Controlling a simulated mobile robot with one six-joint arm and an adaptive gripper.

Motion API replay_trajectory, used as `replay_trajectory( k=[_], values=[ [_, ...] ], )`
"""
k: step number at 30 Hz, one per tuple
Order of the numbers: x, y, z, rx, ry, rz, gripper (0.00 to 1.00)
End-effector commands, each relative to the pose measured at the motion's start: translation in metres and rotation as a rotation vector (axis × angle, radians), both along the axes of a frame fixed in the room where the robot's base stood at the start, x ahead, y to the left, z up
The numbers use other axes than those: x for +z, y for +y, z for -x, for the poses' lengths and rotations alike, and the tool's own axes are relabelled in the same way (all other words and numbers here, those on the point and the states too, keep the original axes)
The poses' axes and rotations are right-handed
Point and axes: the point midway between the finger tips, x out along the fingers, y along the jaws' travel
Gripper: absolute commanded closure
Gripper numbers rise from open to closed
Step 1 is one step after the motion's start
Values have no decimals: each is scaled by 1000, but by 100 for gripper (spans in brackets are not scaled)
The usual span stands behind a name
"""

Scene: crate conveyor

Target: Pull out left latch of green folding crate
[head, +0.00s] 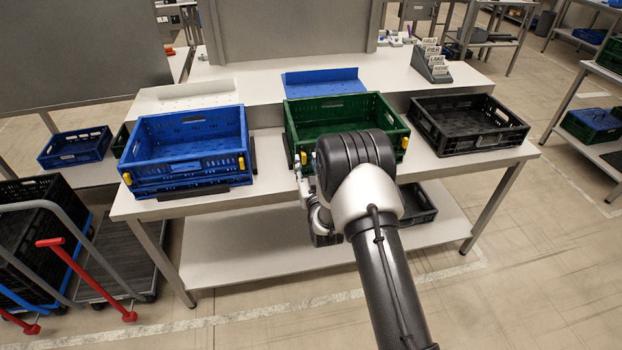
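The green folding crate (330,104) stands open and upright at the middle of the white table. A small yellow latch (304,158) shows at its front left corner, and another yellow latch (405,143) at its front right corner. My arm comes up from the bottom and hides much of the crate's front wall. My gripper (299,170) is mostly hidden behind the arm's wrist, just in front of and below the left latch. I cannot tell whether it touches the latch or how its fingers are set.
A blue crate (188,170) with yellow latches stands left of the green one, and a black crate (470,145) stands to the right. A card holder (432,68) sits on the raised back shelf. A cart with red-ended handles (85,280) stands at lower left.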

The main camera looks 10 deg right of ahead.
Motion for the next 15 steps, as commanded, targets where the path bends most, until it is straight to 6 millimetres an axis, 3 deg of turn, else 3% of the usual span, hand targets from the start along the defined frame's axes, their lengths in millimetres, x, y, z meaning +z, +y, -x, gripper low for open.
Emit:
replay_trajectory(
  k=[9, 15],
  values=[
    [0, 0, 68, 0, 3, 0, 68],
    [0, 0, 91, 0, 1, 0, 68]
  ],
)
